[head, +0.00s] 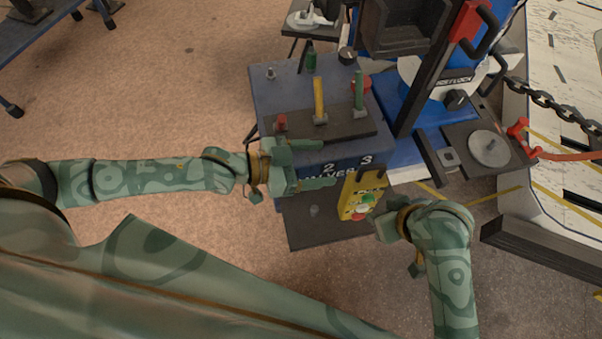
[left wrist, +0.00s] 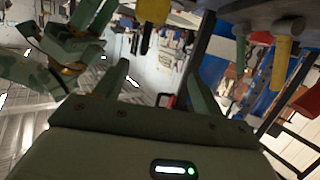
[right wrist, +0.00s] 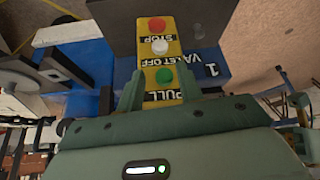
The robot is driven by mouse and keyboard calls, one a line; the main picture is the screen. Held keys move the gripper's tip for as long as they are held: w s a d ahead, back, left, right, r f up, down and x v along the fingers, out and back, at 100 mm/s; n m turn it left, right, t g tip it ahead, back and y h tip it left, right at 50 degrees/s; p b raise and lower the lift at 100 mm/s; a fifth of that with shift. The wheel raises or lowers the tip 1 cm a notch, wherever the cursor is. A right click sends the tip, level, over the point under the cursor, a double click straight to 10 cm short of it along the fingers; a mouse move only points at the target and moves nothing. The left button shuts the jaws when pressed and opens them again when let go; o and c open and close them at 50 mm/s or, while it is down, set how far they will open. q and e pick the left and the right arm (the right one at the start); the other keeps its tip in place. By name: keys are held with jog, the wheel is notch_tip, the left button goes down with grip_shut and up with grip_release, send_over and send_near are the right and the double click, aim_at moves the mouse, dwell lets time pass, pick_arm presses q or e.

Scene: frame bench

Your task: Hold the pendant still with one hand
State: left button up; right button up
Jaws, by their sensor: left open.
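The yellow pendant (head: 362,196), with coloured buttons on its face, is in front of the blue valve box in the head view. In the right wrist view the pendant (right wrist: 160,60) shows red, white and green buttons and the words STOP and PULL. My right gripper (right wrist: 160,85) has one finger along each side of it and looks shut on its body. In the head view the right hand covers the fingers' contact. My left gripper (head: 318,163) is open and empty at the box's front edge, left of the pendant, its fingers pointing right.
The blue box (head: 268,98) carries a dark plate with red, yellow and green levers (head: 320,100). A dark shelf (head: 300,228) lies below. A blue stand and a plate with a grey disc (head: 489,149) are at right, near a chain.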

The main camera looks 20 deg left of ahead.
aim_at(368, 180)
pick_arm(q)
jog(key=shift+m+g+y, duration=0.4)
jog(key=shift+m+g, duration=0.2)
jog(key=shift+g, duration=0.3)
jog(key=x, duration=0.4)
jog(key=s+f+x, duration=0.1)
jog(key=x, duration=0.4)
jog(key=s+f+x, duration=0.1)
jog(key=x, duration=0.4)
jog(key=shift+d, duration=0.2)
jog(key=c, duration=1.4)
